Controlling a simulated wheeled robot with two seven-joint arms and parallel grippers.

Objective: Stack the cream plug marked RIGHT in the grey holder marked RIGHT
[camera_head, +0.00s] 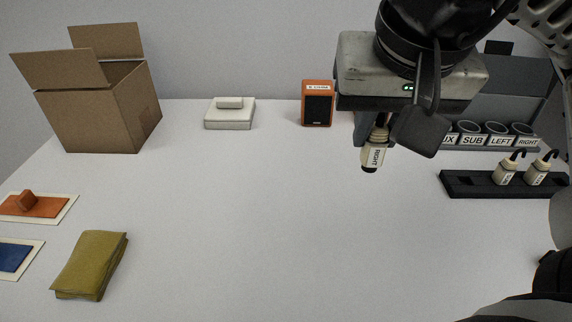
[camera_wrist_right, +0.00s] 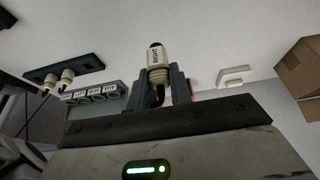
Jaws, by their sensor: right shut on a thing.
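My right gripper (camera_head: 380,130) is shut on the cream plug marked RIGHT (camera_head: 374,157). It holds the plug above the table, label facing the head camera and black end down. In the right wrist view, the plug (camera_wrist_right: 157,60) sits between the gripper's fingers (camera_wrist_right: 164,90). The grey holder marked RIGHT (camera_head: 527,142) is at the right end of a row of round grey holders, to the right of and behind the gripper. The row also shows small in the wrist view (camera_wrist_right: 95,95). My left gripper is in neither view.
A black rack (camera_head: 465,193) with two cream plugs (camera_head: 507,171) stands in front of the holders. An orange speaker (camera_head: 317,103), white box (camera_head: 230,115), cardboard box (camera_head: 100,110), olive cloth (camera_head: 90,265) and two mats (camera_head: 65,208) lie leftward. The table middle is clear.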

